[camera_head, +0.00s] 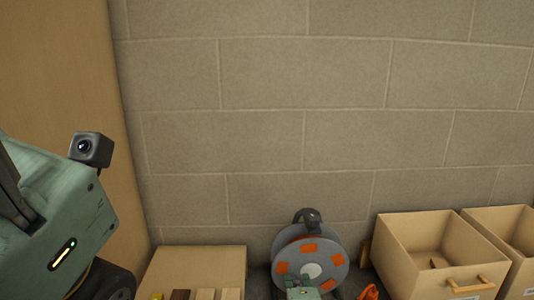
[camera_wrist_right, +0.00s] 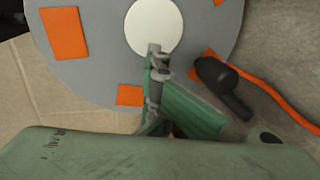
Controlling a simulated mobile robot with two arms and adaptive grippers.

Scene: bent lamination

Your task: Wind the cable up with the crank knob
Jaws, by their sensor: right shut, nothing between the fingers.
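The cable reel (camera_head: 290,252) stands against the wall, with a grey disc, orange patches and a white hub; its disc (camera_wrist_right: 85,75) fills the upper right wrist view. A black knob-like piece (camera_wrist_right: 222,86) lies at the disc's edge, right of my right gripper; I cannot tell whether it is the crank knob or a plug. Orange cable (camera_wrist_right: 270,84) runs beside it and also shows in the head view (camera_head: 370,292). My right gripper (camera_wrist_right: 155,50) is shut and empty, its tips overlapping the hub's lower edge; contact is unclear. My left arm shows at left, its fingertips out of frame.
An open tan box (camera_head: 400,262) with a wooden handle stands right of the reel, with another box (camera_head: 520,265) beyond it. A cardboard-coloured box (camera_head: 195,262) stands left of the reel, with small wooden blocks (camera_head: 205,294) in front. A block wall closes the back.

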